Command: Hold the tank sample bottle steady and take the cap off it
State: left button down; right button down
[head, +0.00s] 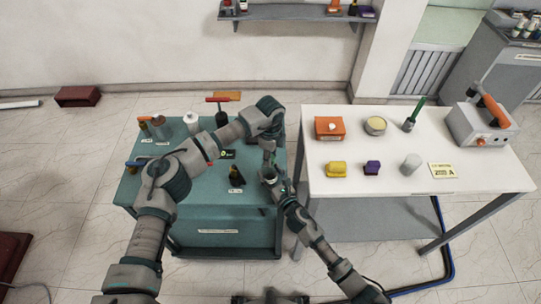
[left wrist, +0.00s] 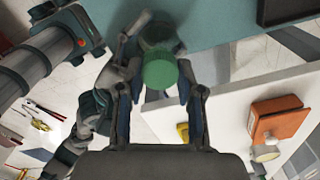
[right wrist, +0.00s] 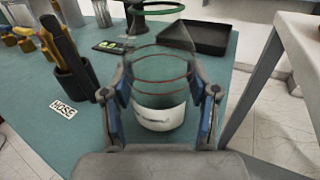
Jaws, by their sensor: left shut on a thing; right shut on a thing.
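The tank sample bottle is a clear cylinder with red rings and a white label (right wrist: 160,116) in the right wrist view. My right gripper (right wrist: 163,88) has its fingers on both sides of it and is shut on it. The green cap (left wrist: 160,70) shows in the left wrist view between the fingertips of my left gripper (left wrist: 160,92), which is shut on it. The bottle's body is mostly hidden behind the cap there. In the head view both grippers meet at the teal table's right edge. I cannot tell whether the cap still touches the bottle.
A black tray (right wrist: 195,37) lies on the teal table (right wrist: 215,75). A dark holder with tools (right wrist: 76,82) stands left of the bottle by a HOSE label. The white table (head: 405,188) is close on the right, with an orange box (head: 329,128) and several small items.

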pick_arm(q)
jog(key=shift+s+r, duration=0.1)
jog(key=shift+r, duration=0.05)
dwell(0.3)
jog(key=shift+r, duration=0.15)
jog(key=shift+r, duration=0.9)
pick_arm(e)
jog(key=shift+f, duration=0.1)
pick_arm(q)
jog(key=shift+r, duration=2.05)
pick_arm(e)
jog(key=shift+c, duration=1.1)
grip_release()
jog(key=shift+d, duration=0.1)
